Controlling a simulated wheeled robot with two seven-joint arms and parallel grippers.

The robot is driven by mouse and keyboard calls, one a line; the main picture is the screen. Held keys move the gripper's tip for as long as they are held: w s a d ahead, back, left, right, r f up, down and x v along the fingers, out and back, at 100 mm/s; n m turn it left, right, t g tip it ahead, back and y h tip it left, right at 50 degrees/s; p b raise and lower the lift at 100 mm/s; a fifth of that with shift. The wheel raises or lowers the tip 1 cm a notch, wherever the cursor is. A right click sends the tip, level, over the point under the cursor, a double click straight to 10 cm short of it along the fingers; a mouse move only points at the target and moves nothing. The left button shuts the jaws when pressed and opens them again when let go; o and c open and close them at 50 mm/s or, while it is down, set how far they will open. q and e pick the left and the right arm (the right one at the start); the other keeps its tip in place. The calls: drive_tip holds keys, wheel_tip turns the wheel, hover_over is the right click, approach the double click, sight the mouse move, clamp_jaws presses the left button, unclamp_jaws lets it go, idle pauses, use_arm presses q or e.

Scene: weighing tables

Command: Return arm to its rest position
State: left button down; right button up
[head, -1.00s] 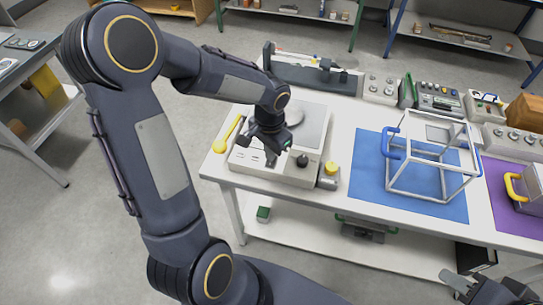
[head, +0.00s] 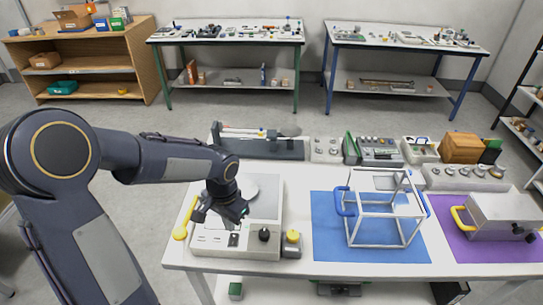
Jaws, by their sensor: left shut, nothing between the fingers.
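My left gripper (head: 222,210) is shut and empty. It hangs over the front left part of the weighing scale (head: 262,205), whose round pan is partly hidden behind it. The scale stands at the left end of the white table (head: 290,268). I cannot tell whether the fingers touch the scale. My left arm comes in from the left and reaches across to the scale. My right gripper is not in view.
A white frame with blue handles (head: 378,243) stands on a blue mat (head: 325,228). A grey box (head: 500,215) is on a purple mat (head: 465,250). Open floor lies behind.

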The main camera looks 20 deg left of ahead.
use_arm(q)
drive_tip(key=s+d+r+n+t+h, duration=0.2)
drive_tip(key=s+r, duration=0.4)
drive_tip(key=s, duration=0.2)
drive_tip(key=s+d+r+n+t+h, duration=0.1)
drive_tip(key=s+d+r+n+t, duration=0.1)
drive_tip(key=s+r, duration=0.3)
drive_tip(key=s+n+t, duration=0.1)
drive_tip(key=s, duration=0.3)
drive_tip(key=shift+r+t+h, duration=0.3)
drive_tip(key=shift+r+h, duration=0.05)
drive_tip(key=shift+h, duration=0.05)
